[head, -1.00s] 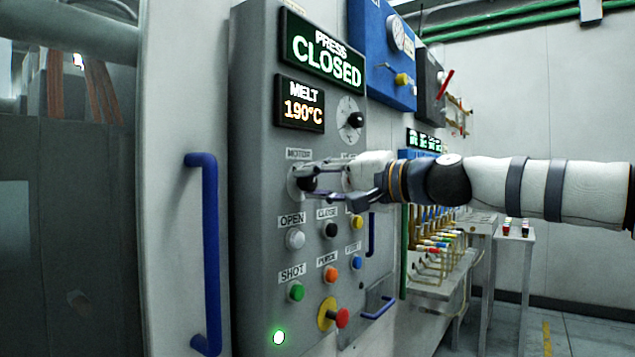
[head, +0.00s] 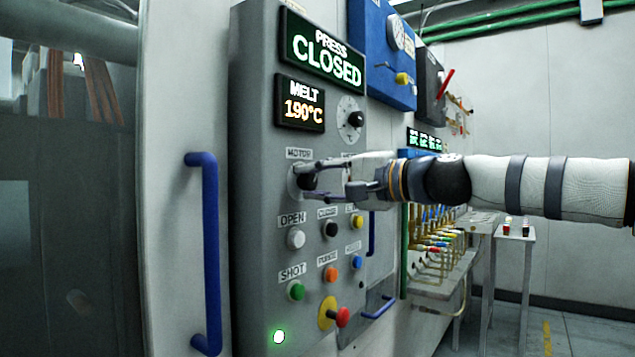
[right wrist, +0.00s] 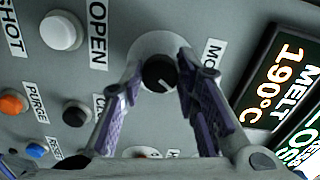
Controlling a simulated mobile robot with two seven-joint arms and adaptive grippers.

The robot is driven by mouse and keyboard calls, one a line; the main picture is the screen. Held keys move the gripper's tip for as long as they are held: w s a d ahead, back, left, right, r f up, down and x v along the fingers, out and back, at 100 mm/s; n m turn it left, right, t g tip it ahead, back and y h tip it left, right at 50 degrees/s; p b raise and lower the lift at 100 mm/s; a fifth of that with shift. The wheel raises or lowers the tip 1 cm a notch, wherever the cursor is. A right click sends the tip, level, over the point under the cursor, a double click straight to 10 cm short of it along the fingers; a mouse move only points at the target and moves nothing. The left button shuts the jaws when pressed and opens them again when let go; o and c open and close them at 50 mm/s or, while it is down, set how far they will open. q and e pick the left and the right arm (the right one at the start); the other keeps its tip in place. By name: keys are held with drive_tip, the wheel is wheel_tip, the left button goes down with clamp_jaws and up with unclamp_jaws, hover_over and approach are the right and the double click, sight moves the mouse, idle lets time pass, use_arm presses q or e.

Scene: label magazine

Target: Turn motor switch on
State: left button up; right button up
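The motor switch is a black round knob (head: 307,179) on a pale round plate below the MOTOR label (head: 299,154) on the grey control panel. In the right wrist view the knob (right wrist: 159,73) shows end on, with a short pale mark. My right gripper (head: 311,180) is at the knob, its fingers reaching in from the right. In the right wrist view its two purple-grey fingers (right wrist: 159,77) stand on either side of the knob, open, with narrow gaps that seem to remain. Contact is hard to tell. My left gripper is not in view.
Below the knob are OPEN (head: 295,238), green SHOT (head: 295,291) and other buttons, and a red emergency stop (head: 342,317). A black dial (head: 355,119) sits above right. Displays read PRESS CLOSED (head: 326,62) and MELT 190°C (head: 301,105). A blue door handle (head: 210,255) stands left.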

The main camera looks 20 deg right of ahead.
drive_tip(key=o, duration=0.3)
drive_tip(key=shift+a, duration=0.1)
drive_tip(key=v, duration=1.2)
drive_tip(key=shift+f, duration=0.15)
